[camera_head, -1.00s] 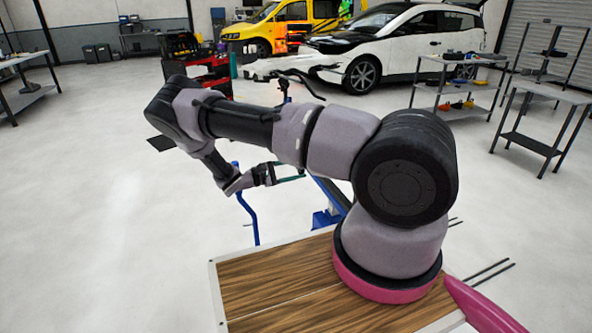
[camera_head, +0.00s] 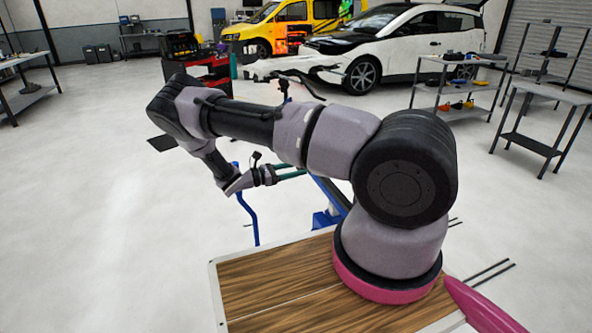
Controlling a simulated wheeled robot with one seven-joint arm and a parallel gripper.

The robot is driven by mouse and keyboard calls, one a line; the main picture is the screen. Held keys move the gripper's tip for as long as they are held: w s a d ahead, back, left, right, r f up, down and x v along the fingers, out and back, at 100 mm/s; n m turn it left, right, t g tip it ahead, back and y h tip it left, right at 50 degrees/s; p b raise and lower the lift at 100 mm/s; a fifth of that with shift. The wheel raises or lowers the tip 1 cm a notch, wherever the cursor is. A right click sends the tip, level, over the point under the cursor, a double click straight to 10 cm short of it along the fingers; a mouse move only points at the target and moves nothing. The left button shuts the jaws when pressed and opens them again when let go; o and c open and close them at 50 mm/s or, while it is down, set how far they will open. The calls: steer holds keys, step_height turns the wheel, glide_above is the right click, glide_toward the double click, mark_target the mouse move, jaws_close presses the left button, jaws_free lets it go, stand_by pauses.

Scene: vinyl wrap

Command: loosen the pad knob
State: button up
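My gripper (camera_head: 291,172) is at the end of the arm, which bends down left of centre. Its teal fingers point right, towards the blue stand (camera_head: 330,217). They are small in view, and I cannot tell how far apart they are or whether they touch anything. I cannot make out the pad knob; it may be hidden behind my arm. A dark bent piece (camera_head: 300,82) shows above my forearm, but I cannot tell what it belongs to.
A blue upright bar (camera_head: 247,205) stands just below my wrist. A red tool cart (camera_head: 205,75) is behind my elbow. A white car (camera_head: 400,45) and a yellow van (camera_head: 275,25) stand at the back. A grey table (camera_head: 545,93) is at right. The left floor is clear.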

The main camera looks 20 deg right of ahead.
steer(key=shift+a+f, duration=0.1)
stand_by(0.4)
steer(key=o, duration=1.4)
steer(key=shift+c, duration=0.2)
steer(key=a, duration=1)
steer(key=shift+a, duration=0.4)
